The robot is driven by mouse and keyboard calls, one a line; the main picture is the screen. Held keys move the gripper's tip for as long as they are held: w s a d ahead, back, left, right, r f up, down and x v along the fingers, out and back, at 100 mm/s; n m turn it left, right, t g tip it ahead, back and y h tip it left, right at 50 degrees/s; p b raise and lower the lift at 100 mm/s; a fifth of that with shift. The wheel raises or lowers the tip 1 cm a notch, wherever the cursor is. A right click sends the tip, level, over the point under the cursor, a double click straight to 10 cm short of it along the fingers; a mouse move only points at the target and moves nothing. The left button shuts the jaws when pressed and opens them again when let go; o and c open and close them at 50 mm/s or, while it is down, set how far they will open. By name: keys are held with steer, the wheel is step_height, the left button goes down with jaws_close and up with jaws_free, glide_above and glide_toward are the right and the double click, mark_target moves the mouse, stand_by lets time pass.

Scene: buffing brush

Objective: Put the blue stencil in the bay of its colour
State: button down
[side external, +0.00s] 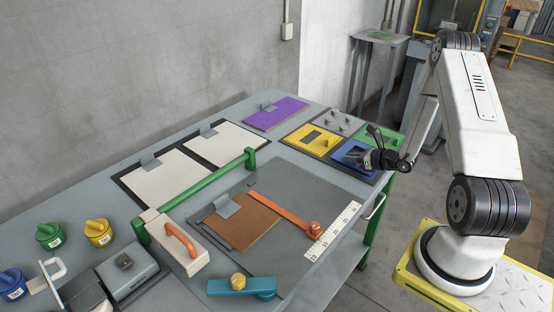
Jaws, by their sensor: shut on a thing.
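A two-by-two block of coloured bays lies near the table's right end. The blue bay (345,152) is its front right square. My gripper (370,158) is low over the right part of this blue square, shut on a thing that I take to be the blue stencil. The gripper's dark body hides most of what it holds. Blue stencil and blue bay run together in colour, so I cannot tell whether the stencil lies in the bay or hangs just above it.
Next to the blue bay are a yellow bay (299,141), a grey bay with small knobs (346,130) and a green bay (394,142). A purple clipboard (276,113) and two white ones lie behind.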

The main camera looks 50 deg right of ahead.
steer(key=shift+f, duration=0.55)
stand_by(0.4)
steer(key=c, duration=0.6)
jaws_free()
steer(key=shift+v, duration=1.25)
steer(key=shift+s+r, duration=0.2)
steer(key=shift+s, duration=0.1)
steer(key=shift+r, duration=3.3)
